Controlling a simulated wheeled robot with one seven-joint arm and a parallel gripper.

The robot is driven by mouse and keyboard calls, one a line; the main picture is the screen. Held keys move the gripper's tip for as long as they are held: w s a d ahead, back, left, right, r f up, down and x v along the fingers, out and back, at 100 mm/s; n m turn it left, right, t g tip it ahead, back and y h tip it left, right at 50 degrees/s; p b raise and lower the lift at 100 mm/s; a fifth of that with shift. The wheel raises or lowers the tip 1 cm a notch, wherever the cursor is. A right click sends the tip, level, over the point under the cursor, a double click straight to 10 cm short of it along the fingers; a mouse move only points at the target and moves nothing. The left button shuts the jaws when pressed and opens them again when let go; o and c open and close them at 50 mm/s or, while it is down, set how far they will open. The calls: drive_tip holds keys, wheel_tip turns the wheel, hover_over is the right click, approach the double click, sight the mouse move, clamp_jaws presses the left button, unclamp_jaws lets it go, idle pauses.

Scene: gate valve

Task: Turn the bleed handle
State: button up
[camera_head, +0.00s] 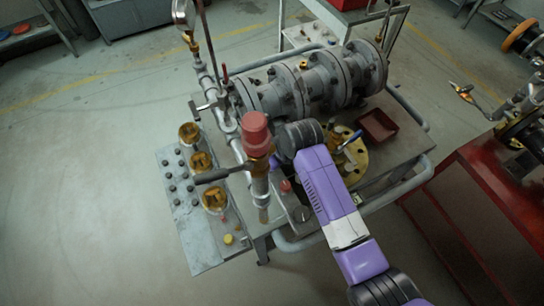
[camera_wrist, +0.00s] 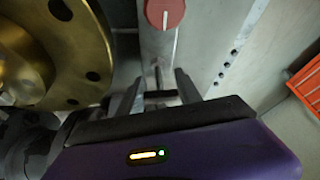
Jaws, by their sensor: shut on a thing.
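In the wrist view my gripper (camera_wrist: 158,90) has its two dark fingers either side of a small, thin piece (camera_wrist: 158,76), which I take to be the bleed handle. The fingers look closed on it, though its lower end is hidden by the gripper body. A round red knob (camera_wrist: 165,12) with a pale line sits just beyond the fingers on a grey metal strip. In the head view my purple arm reaches over the bench and hides the fingers and the handle. A small red knob (camera_head: 286,186) shows just left of the arm.
A large grey flanged valve body (camera_head: 310,80) lies across the bench. A red-capped upright fitting (camera_head: 256,135) with a dark lever (camera_head: 218,176) stands close left of my arm. A brass flange (camera_wrist: 75,50) is near the fingers. A red tray (camera_head: 377,126) lies to the right.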

drive_tip(key=shift+m, duration=0.5)
drive_tip(key=o, duration=1.3)
drive_tip(key=shift+r, duration=0.1)
drive_tip(key=shift+v, duration=3.8)
drive_tip(key=shift+s, duration=0.1)
